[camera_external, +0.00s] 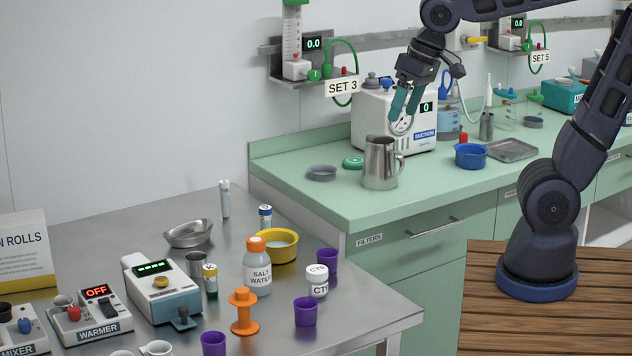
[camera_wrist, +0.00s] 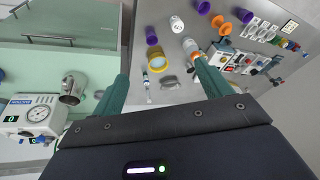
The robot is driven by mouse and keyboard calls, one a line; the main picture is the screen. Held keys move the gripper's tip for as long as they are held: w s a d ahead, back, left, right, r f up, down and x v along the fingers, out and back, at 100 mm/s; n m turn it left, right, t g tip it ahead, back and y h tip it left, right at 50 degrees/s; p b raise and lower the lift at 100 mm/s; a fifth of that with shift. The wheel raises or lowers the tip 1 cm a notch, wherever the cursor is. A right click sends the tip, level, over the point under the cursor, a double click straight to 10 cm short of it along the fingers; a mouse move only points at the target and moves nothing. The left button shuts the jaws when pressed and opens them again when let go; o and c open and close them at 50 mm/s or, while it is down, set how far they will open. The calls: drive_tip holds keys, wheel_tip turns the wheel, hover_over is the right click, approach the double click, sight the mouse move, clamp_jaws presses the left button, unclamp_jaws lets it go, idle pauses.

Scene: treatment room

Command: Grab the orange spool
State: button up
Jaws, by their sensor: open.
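The orange spool (camera_external: 244,311) stands upright on the steel table, near its front edge, with purple cups on either side. In the wrist view the orange spool (camera_wrist: 222,25) is small and near the top, right of centre. My gripper (camera_external: 404,116) is high above the green counter, in front of the suction unit and above the metal jug. It is far to the right of the spool in the outside view. In the wrist view the two green fingers of my gripper (camera_wrist: 160,82) are spread wide, with nothing between them.
A metal jug (camera_external: 381,164) stands at the green counter's edge. A warmer (camera_external: 90,316) and other devices fill the table's left part.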

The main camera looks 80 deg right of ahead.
drive_tip(key=w+a+f+m+g, duration=0.1)
drive_tip(key=w+a+m, duration=0.15)
drive_tip(key=w, duration=0.25)
drive_tip(key=w+a+f+m, duration=0.2)
drive_tip(key=w+a, duration=0.1)
drive_tip(key=w, duration=0.2)
drive_tip(key=m+g, duration=0.3)
drive_tip(key=m, duration=0.7)
approach(242, 289)
drive_tip(key=shift+s+f, duration=0.15)
drive_tip(key=shift+s, duration=0.05)
drive_tip(key=shift+a+f, duration=0.1)
drive_tip(key=shift+f, duration=0.35)
wheel_tip(242, 289, down, 10)
drive_tip(key=shift+w+f, duration=0.1)
drive_tip(key=shift+f, duration=0.05)
drive_tip(key=c, duration=1.1)
